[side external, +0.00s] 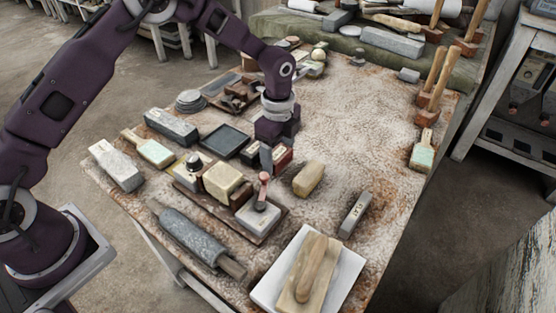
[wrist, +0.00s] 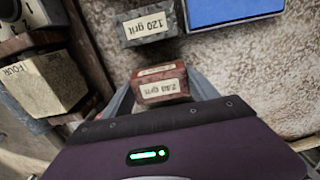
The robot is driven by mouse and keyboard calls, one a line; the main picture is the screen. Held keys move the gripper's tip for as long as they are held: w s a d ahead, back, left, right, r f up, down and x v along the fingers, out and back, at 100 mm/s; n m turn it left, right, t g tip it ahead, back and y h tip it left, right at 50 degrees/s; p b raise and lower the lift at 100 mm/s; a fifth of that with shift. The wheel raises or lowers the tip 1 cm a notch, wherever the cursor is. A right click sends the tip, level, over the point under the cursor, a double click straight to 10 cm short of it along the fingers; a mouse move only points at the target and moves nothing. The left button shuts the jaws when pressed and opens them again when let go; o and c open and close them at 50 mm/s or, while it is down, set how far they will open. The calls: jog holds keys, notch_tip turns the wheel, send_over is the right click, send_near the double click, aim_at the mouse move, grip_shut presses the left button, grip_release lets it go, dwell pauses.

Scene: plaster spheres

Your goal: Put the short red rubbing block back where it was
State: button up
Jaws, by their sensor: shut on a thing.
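The short red rubbing block (wrist: 160,84) is between my gripper's fingers in the wrist view, with a pale grit label facing the camera. My gripper (side external: 269,160) is shut on it. In the side view the red block (side external: 284,157) shows partly behind the fingers, low over the table; whether it touches the surface I cannot tell. A dark block (wrist: 150,24) labelled "120 grit" lies just ahead of the held block in the wrist view, apart from it.
A dark-framed square plate (side external: 224,140) lies left of my gripper. A tan block (side external: 308,179) and a grey labelled block (side external: 355,214) lie right. The tabletop (side external: 365,130) behind them is largely clear.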

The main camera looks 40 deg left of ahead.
aim_at(278, 153)
jog(key=shift+f, duration=0.9)
jog(key=shift+f, duration=0.15)
jog(key=o, duration=1.8)
notch_tip(278, 153, up, 12)
jog(key=shift+r, duration=0.25)
